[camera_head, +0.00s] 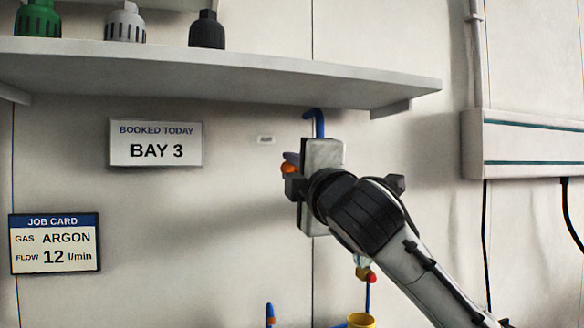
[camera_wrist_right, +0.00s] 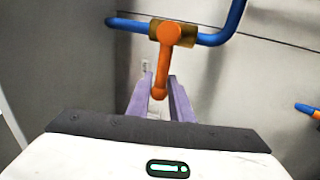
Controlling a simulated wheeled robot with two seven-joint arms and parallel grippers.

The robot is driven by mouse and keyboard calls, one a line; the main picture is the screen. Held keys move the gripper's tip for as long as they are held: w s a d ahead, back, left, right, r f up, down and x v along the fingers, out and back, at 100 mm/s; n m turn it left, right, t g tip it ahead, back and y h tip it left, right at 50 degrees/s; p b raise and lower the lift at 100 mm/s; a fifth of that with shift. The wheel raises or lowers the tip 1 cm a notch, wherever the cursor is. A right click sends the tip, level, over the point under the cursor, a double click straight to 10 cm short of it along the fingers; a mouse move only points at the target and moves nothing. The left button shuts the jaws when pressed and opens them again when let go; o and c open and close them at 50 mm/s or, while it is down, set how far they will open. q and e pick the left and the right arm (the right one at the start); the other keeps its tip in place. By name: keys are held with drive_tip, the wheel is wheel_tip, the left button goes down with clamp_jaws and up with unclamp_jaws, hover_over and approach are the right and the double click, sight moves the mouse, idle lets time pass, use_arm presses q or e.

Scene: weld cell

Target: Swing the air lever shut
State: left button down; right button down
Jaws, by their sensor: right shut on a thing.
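The air lever (camera_wrist_right: 162,65) is orange. In the right wrist view it runs from a brass valve body (camera_wrist_right: 184,33) on a blue pipe (camera_wrist_right: 215,40) down between the purple fingers of my right gripper (camera_wrist_right: 159,86). The fingers are shut on the lever, one on each side of it. In the head view my right gripper (camera_head: 291,161) is at the wall under the shelf. Only a little of the orange lever (camera_head: 287,169) shows there; my wrist hides the valve and most of the pipe (camera_head: 316,120). My left gripper is not in view.
A shelf (camera_head: 230,75) with several regulator-like items juts out above my right gripper. A small label (camera_head: 265,140) is on the wall left of the pipe. A grey wall box (camera_head: 525,145) is at the right. Other blue pipe parts and a yellow item (camera_head: 361,320) are below.

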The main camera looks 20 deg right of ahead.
drive_tip(key=shift+f, duration=0.1)
drive_tip(key=c, duration=1.7)
unclamp_jaws()
drive_tip(key=shift+c, duration=0.2)
drive_tip(key=shift+s, duration=0.1)
drive_tip(key=d+b+v, duration=0.1)
drive_tip(key=b+v, duration=0.1)
drive_tip(key=v, duration=0.8)
drive_tip(key=shift+a, duration=0.45)
